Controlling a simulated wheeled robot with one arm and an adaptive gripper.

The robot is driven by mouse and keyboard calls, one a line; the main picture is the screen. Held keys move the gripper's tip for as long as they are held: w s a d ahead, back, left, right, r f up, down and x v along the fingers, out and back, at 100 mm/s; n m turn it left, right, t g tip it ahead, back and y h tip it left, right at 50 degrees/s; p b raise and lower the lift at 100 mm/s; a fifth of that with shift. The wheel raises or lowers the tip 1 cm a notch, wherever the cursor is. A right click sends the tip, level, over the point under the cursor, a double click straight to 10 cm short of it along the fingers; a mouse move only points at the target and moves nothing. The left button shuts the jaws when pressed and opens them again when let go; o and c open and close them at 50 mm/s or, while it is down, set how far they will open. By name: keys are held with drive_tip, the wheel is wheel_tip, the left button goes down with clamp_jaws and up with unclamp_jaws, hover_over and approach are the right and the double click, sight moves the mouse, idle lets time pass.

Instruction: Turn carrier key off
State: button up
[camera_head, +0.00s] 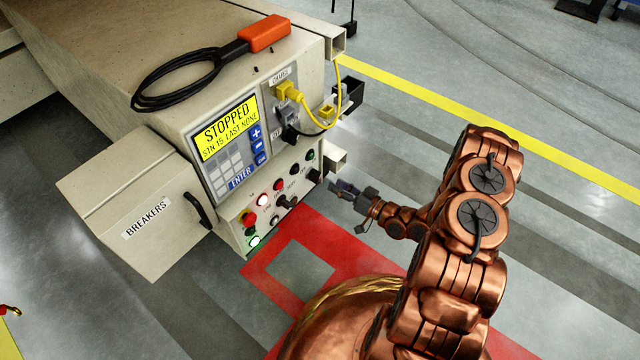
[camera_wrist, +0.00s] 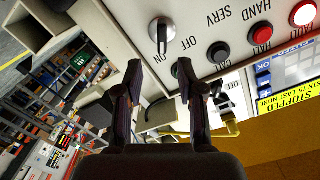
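In the head view the key (camera_head: 314,175) seems to be the dark knob at the panel's right end. My gripper (camera_wrist: 158,72) is open and empty, its two fingertips just below the key in the wrist view, apparently apart from it. In the head view my gripper (camera_head: 346,189) is right of the panel.
Other buttons and a lit red lamp (camera_wrist: 303,13) sit close by. The display (camera_head: 225,128) reads STOPPED. A yellow cable (camera_head: 322,124) and brackets stick out above the panel. The breaker box (camera_head: 130,205) juts out at left.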

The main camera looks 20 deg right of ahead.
sight(314, 176)
drive_tip(key=shift+b+x, duration=1.75)
drive_tip(key=shift+x, duration=2)
drive_tip(key=shift+s+a, duration=0.1)
drive_tip(key=shift+a, duration=0.05)
clamp_jaws()
